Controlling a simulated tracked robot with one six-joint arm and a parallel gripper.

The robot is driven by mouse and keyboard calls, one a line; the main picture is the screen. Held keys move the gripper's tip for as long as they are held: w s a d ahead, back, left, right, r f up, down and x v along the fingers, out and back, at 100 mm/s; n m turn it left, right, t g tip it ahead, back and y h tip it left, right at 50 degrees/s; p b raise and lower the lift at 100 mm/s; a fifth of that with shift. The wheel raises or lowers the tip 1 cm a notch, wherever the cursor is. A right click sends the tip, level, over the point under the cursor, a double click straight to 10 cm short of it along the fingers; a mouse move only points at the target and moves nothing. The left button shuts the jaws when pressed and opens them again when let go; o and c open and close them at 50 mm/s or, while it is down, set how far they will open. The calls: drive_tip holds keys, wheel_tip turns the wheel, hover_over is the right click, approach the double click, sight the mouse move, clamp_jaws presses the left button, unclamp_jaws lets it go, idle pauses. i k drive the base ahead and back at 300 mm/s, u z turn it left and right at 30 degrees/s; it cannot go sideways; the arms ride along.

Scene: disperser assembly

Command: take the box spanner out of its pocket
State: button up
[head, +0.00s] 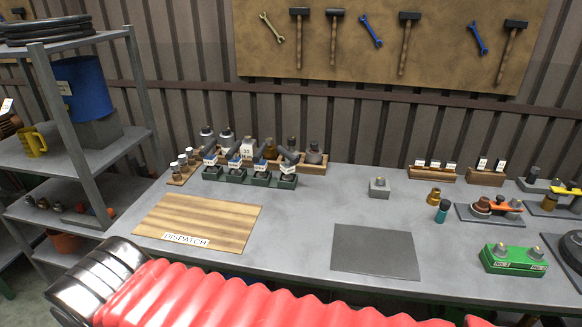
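I cannot pick out the box spanner for certain at this size. A dark green rack (250,179) with several pockets stands at the back left of the grey bench (320,215). Dark and grey tool ends with white and blue labels stick up from it. A small grey block (380,191) with a dark peg-like top stands alone to the right of the rack. A short teal cylinder (442,212) stands upright further right, next to a brass fitting (433,196). My gripper's fingers are not visible; my red ribbed arm sleeve crosses the bottom foreground.
A wooden DISPATCH board (198,222) and a dark grey mat (375,251) lie bare on the bench. A green block (513,260) and an orange-handled tool (497,207) on a plate are at the right. Shelving (80,160) stands at left; spanners and hammers hang behind.

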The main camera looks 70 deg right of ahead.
sight(287, 167)
drive_tip(key=z, duration=0.35)
drive_tip(key=i, duration=0.6)
drive_tip(key=z, duration=0.9)
drive_tip(key=i, duration=0.75)
drive_tip(key=z, duration=0.45)
